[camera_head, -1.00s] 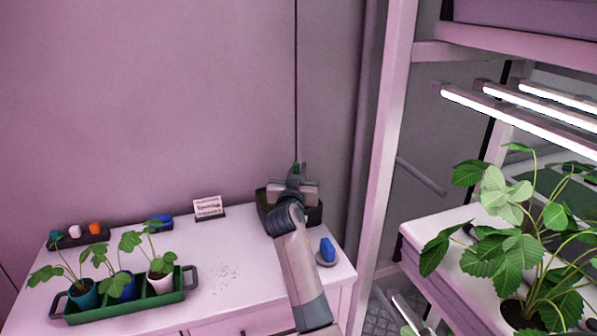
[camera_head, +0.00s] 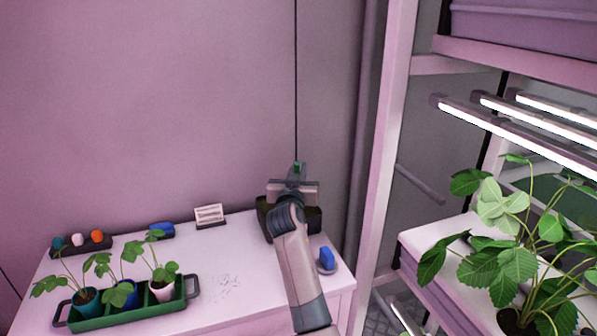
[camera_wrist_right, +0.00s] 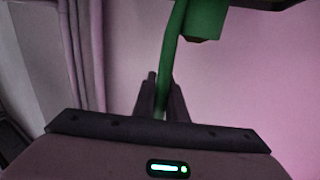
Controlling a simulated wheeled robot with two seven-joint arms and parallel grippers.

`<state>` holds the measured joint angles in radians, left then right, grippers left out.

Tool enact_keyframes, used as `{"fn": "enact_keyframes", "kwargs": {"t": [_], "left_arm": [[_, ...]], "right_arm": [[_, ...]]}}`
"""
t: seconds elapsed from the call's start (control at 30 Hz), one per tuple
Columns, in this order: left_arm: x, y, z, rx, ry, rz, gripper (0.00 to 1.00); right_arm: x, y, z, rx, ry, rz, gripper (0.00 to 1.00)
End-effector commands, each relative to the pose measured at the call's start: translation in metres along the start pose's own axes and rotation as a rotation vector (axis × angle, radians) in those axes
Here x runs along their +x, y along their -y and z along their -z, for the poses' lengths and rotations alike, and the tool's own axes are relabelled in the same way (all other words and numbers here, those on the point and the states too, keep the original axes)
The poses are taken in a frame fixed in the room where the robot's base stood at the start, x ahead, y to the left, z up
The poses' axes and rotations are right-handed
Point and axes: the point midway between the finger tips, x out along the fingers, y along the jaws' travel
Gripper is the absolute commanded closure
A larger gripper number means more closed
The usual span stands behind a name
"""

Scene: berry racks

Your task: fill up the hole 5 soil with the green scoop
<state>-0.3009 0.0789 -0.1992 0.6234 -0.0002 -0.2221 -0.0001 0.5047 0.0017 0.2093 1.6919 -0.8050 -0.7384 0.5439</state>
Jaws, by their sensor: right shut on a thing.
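My right gripper (camera_head: 297,174) is over the black bin (camera_head: 313,214) at the back right of the white table. It is shut on the green scoop (camera_wrist_right: 178,50), whose handle stands between the two fingers in the right wrist view. In the head view only a small green bit of the scoop shows above the gripper. The bin's contents are hidden behind my arm. The green planter tray (camera_head: 118,319) holds several potted seedlings at the front left. Hole 5 cannot be made out. My left gripper is not in view.
A rack (camera_head: 427,240) with a large leafy plant (camera_head: 510,235) and light bars stands on the right. A blue object (camera_head: 326,259) sits at the table's right edge. A small sign (camera_head: 209,216) stands at the back. Dark specks lie mid-table.

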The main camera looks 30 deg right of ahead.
Motion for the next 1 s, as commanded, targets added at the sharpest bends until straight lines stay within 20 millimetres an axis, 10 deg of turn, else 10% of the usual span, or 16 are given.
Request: {"fn": "enact_keyframes", "kwargs": {"t": [1.0], "left_arm": [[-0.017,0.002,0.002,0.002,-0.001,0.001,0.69]], "right_arm": [[-0.001,0.000,0.024,-0.001,-0.001,0.001,1.00]]}}
